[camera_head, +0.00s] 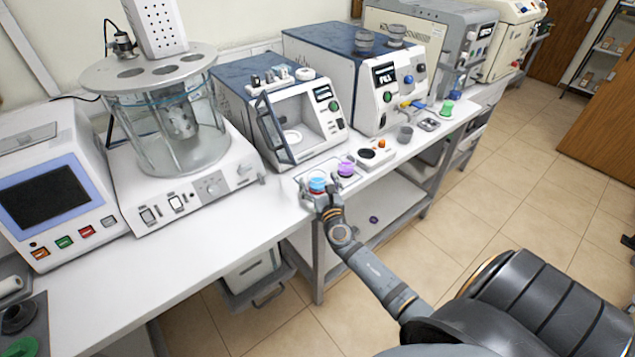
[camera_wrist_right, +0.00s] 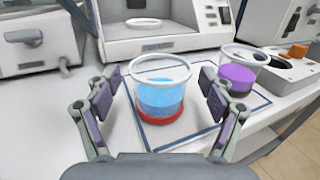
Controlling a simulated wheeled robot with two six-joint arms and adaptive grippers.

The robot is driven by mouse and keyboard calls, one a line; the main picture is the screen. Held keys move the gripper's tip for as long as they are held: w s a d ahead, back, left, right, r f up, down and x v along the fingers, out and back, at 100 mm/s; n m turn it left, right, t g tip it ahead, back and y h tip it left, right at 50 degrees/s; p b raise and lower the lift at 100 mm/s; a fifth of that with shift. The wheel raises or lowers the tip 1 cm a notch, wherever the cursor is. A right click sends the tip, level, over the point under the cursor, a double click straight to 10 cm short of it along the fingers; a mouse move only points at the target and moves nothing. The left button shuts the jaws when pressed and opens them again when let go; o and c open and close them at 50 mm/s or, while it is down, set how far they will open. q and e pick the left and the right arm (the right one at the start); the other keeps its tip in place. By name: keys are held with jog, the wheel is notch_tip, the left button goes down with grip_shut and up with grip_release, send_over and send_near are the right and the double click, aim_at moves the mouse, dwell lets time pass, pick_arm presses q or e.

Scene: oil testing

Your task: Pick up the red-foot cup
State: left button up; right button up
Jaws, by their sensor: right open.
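The red-foot cup (camera_wrist_right: 161,93) is a clear cup with blue liquid and a red base. It stands upright on a dark-outlined square on the bench, in the middle of the right wrist view. In the head view its blue content (camera_head: 317,184) shows just beyond my right gripper (camera_head: 322,198). In the wrist view my right gripper (camera_wrist_right: 160,105) is open, with one finger on each side of the cup and visible gaps to it. My left gripper is not in view.
A cup with purple liquid (camera_wrist_right: 237,74) stands close on the right, also seen in the head view (camera_head: 346,169). Beside it is a white device with an orange knob (camera_head: 381,143). Machines line the back of the white bench (camera_head: 205,268). Its front edge is near my right arm.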

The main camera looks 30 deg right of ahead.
jog(key=shift+w+d+f, duration=0.15)
jog(key=shift+w+d, duration=0.05)
jog(key=shift+w, duration=0.4)
jog(key=shift+s, duration=0.15)
jog(key=shift+c, duration=0.3)
jog(key=shift+c, duration=1.2)
jog(key=c, duration=1)
notch_tip(320, 180, up, 10)
jog(key=p, duration=0.6)
jog(key=shift+c, duration=0.2)
